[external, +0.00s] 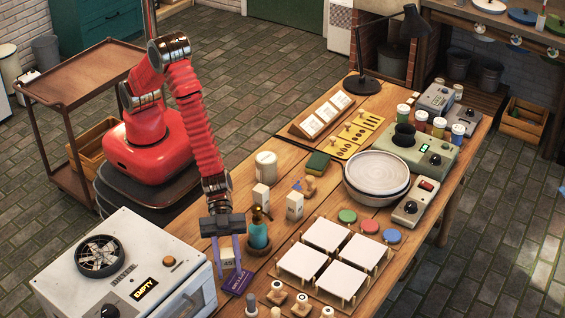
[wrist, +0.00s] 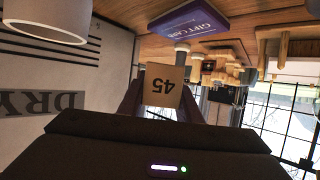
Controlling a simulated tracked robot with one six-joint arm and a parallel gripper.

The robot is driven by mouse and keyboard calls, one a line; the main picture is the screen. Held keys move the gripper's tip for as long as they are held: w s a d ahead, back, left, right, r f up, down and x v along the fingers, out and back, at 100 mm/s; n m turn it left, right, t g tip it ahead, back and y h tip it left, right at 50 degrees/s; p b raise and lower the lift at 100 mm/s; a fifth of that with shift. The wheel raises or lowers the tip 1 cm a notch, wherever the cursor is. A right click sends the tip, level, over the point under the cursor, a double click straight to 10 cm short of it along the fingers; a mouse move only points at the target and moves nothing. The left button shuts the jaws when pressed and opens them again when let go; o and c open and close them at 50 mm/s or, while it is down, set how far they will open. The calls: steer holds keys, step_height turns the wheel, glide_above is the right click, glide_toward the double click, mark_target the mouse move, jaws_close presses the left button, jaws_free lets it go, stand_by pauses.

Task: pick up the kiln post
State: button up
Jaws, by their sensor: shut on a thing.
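The kiln post (external: 227,256) is a small cream block marked 45. It is between the two fingers of my gripper (external: 229,263) at the table's near left, and my gripper is shut on it. In the wrist view the post (wrist: 163,84) shows its "45" face upside down, with a dark finger on each side of my gripper (wrist: 161,100). Whether its base touches the table I cannot tell. Two similar pale blocks, one upright at the back (external: 261,196) and one in front of it (external: 295,206), stand further right.
A purple gift card box (external: 238,281) lies just below the post in the external view. A teal bottle (external: 258,236) stands close on the right. The white dryer box (external: 130,265) is on the left. White tiles on a rack (external: 325,234) and stamps fill the right.

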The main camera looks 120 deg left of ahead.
mark_target(231, 284)
steer(key=shift+r, duration=2.4)
steer(key=w+a+n+t+y, duration=0.3)
steer(key=w+a+n+y, duration=0.1)
steer(key=n+y, duration=0.5)
steer(key=shift+a+t+y, duration=0.3)
steer(key=shift+a+t, duration=0.1)
steer(key=shift+a, duration=0.25)
steer(key=shift+f, duration=3.1)
